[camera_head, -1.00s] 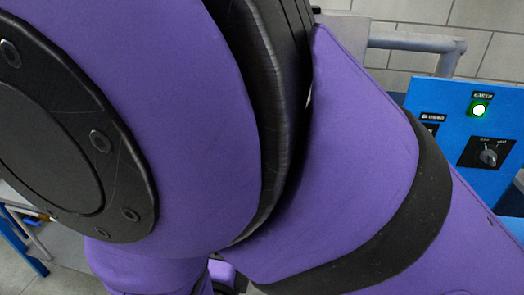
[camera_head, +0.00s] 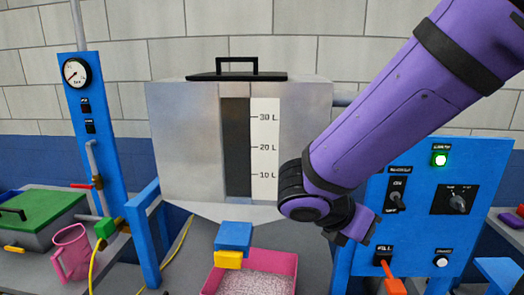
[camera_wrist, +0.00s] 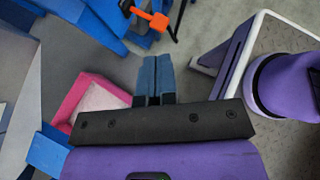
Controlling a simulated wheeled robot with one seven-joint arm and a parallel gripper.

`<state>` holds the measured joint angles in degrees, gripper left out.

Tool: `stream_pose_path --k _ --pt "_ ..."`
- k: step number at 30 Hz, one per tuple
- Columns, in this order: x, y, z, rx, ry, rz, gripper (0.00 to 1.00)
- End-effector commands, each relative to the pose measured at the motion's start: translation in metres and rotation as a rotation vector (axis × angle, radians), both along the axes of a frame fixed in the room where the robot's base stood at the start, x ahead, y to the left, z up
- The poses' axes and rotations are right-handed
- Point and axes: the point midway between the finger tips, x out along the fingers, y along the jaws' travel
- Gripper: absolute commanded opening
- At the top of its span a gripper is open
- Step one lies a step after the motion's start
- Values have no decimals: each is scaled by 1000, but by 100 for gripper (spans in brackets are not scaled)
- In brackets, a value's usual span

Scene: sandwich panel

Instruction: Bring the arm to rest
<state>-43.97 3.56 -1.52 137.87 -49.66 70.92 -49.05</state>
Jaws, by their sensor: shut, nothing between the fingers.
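My purple arm crosses the head view from the upper right down to a dark wrist joint in front of the tank and the blue control panel. In the wrist view my gripper (camera_wrist: 154,78) shows two blue fingers pressed together with nothing between them. They point away over grey floor, apart from anything. In the head view I cannot make out the fingertips.
The grey tank (camera_head: 184,150) with a litre scale stands behind the arm. Below it are a blue-and-yellow outlet (camera_head: 233,238) and a pink bin (camera_head: 287,262) of granules. The blue panel (camera_head: 420,225) has a lit green lamp and an orange lever (camera_head: 394,286). A pink jug (camera_head: 71,252) stands left.

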Motion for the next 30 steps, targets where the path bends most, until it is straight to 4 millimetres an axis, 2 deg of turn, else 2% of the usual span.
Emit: stream_pose_path --k 1,3,12,18,24,30 --pt "-5 -16 8 76 -45 -98 0" --pt "-12 -32 17 177 -105 -233 0" --pt "-51 -82 50 585 -392 -810 0" --pt "-77 -102 73 846 -598 -1192 0" --pt "-101 -112 95 1093 -794 -1540 0" --pt "-114 -116 110 1253 -913 -1751 0"
